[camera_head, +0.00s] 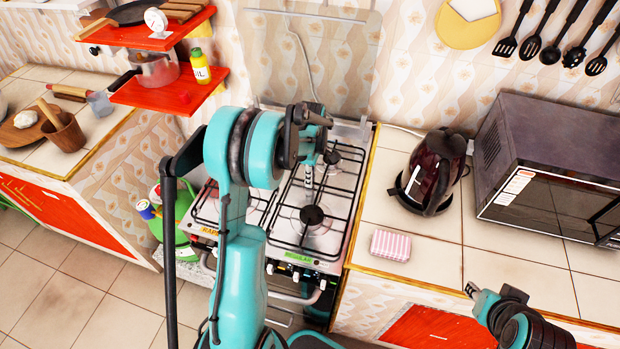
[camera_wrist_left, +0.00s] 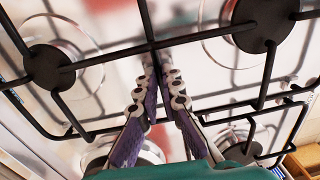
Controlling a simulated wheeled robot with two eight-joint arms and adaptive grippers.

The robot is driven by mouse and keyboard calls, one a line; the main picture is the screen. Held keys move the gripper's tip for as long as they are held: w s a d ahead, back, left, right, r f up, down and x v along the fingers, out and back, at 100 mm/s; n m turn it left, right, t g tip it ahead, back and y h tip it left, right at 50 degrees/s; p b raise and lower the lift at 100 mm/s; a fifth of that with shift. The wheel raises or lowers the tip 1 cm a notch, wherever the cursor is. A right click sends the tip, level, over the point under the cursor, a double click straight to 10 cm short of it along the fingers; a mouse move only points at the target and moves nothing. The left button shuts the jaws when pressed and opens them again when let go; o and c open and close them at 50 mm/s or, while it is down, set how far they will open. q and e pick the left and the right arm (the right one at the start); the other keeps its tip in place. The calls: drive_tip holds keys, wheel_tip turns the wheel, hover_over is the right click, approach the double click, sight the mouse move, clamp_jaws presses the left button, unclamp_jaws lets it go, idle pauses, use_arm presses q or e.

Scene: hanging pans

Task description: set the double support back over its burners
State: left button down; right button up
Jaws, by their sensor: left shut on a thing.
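The double support (camera_head: 349,205) is a black wire grate over the right-hand burners of the white stove. The front burner (camera_head: 312,215) and back burner (camera_head: 332,157) show between its bars. My left gripper (camera_head: 308,178) reaches down over the support. In the left wrist view the gripper (camera_wrist_left: 158,64) is shut on a bar of the support (camera_wrist_left: 100,57), with dark burner caps (camera_wrist_left: 258,25) close around. I cannot tell whether the support rests flat or hangs slightly above the stove. My right gripper (camera_head: 472,291) is low at the right, above the counter; its fingers are unclear.
A kettle (camera_head: 430,172), a pink striped sponge (camera_head: 390,245) and a microwave (camera_head: 550,170) stand on the right counter. Red shelves (camera_head: 165,95) hang at the upper left. A green container (camera_head: 178,215) stands left of the stove. The front right counter is mostly clear.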

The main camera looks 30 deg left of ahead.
idle(0.6)
use_arm(q)
drive_tip(key=c, duration=1.6)
unclamp_jaws()
drive_tip(key=r, duration=1.2)
drive_tip(key=shift+w+a, duration=0.1)
drive_tip(key=shift+w, duration=0.2)
drive_tip(key=shift+f, duration=0.1)
